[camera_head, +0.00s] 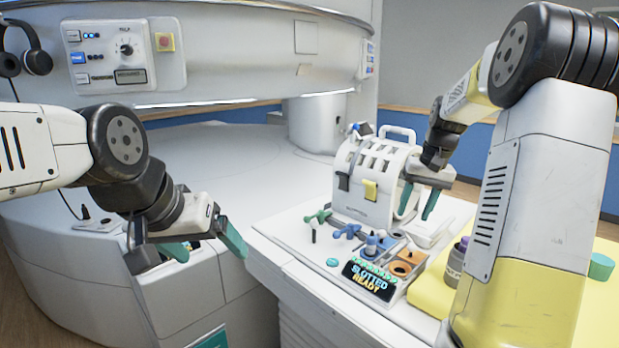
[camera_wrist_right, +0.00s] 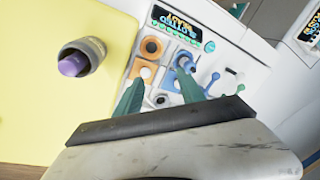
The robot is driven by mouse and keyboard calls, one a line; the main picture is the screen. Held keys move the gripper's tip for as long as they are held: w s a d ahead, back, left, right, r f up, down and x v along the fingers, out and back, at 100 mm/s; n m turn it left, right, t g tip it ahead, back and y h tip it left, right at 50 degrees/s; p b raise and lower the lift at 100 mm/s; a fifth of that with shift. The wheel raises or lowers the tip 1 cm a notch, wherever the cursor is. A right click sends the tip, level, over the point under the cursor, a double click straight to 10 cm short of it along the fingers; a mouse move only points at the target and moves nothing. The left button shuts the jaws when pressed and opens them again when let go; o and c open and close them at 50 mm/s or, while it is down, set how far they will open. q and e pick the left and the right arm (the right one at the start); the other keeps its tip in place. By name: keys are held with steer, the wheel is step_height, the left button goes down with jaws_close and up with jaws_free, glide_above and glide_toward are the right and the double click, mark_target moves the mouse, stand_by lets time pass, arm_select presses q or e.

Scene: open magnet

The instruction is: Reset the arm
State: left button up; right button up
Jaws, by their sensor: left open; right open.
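My left gripper (camera_head: 205,246) is open and empty, with teal fingers spread, in front of the white rounded machine base at the left. My right gripper (camera_head: 418,200) is open in the head view, beside the right side of the white slotted case (camera_head: 374,178). In the right wrist view its two teal fingers (camera_wrist_right: 158,95) are spread apart with nothing held between them. Below and beyond them lies the tray with orange and blue holders (camera_wrist_right: 165,62). My right forearm hides part of the yellow surface.
The white table (camera_head: 290,232) holds a "SLOTTED READY" sign (camera_head: 369,281), green and blue knobbed pieces (camera_head: 346,231) and a teal disc (camera_head: 332,262). A grey container with a purple top (camera_head: 456,262) stands on a yellow mat (camera_head: 432,293). A control panel (camera_head: 124,55) and headphones (camera_head: 30,55) are at upper left.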

steer(key=s+a+r+n+t, duration=0.2)
steer(key=s+a+r, duration=0.65)
steer(key=s, duration=0.25)
steer(key=s+a+f+t, duration=0.1)
steer(key=s+a, duration=0.2)
steer(key=s, duration=0.3)
steer(key=s+a+f+n+t, duration=0.1)
steer(key=s+a, duration=0.3)
steer(key=s, duration=0.3)
steer(key=shift+s+t, duration=0.15)
steer(key=shift+t, duration=0.25)
